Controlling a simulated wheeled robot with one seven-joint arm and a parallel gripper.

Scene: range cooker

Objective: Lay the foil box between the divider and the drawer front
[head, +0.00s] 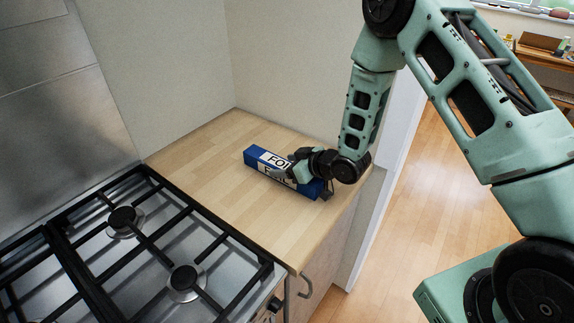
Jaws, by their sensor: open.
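The foil box (257,158) is a long blue box with white labels reading "FOIL". It lies flat on the wooden counter to the right of the hob. My gripper (278,175) is open at the box's near side, around its middle to right part; my wrist hides part of the box. I cannot tell whether the fingers touch it. A handle (306,286) shows on the cabinet front below the counter. No divider or open drawer is visible.
The gas hob (150,250) with black grates fills the lower left. The wooden counter (215,170) is bare around the box. Walls stand behind the counter, and a white upright edge (398,150) is to its right. Open floor (425,160) lies beyond.

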